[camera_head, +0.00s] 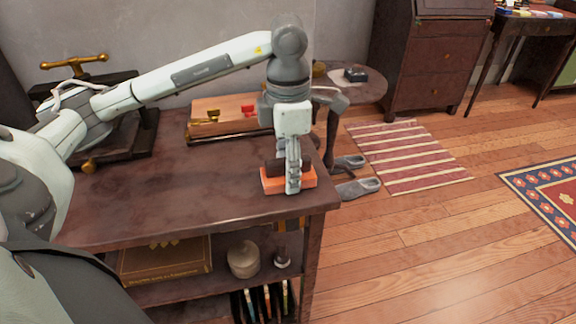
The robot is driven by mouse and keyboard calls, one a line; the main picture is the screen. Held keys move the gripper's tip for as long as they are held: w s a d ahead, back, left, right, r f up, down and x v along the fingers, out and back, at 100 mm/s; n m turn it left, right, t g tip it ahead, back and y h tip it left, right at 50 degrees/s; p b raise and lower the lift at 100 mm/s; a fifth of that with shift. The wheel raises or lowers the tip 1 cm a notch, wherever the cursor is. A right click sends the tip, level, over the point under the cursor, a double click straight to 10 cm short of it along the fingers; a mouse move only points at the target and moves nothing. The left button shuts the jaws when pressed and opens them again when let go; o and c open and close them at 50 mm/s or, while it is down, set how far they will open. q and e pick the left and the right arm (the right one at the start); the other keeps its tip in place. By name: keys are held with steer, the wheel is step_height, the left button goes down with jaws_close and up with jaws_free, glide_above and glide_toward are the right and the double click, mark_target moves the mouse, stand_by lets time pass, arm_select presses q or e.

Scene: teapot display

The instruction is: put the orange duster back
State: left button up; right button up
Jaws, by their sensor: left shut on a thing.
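The orange duster (270,183) is a small block with an orange lower part and a dark brown upper part. It is at the right front part of the dark wooden table top (180,200), near the right edge. My left gripper (293,186) points straight down and is shut on the duster; its fingers hide part of it. I cannot tell whether the duster touches the table or is just above it. My right gripper is not in view.
A wooden tray (222,128) with brass and red items lies behind the gripper. A press with a brass handle (75,62) stands at the back left. A shelf below holds a box (165,257) and a round pot (243,260). The table's front middle is clear.

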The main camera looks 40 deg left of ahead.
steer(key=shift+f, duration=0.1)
arm_select(q)
steer(key=shift+f, duration=0.1)
steer(key=o, duration=1.1)
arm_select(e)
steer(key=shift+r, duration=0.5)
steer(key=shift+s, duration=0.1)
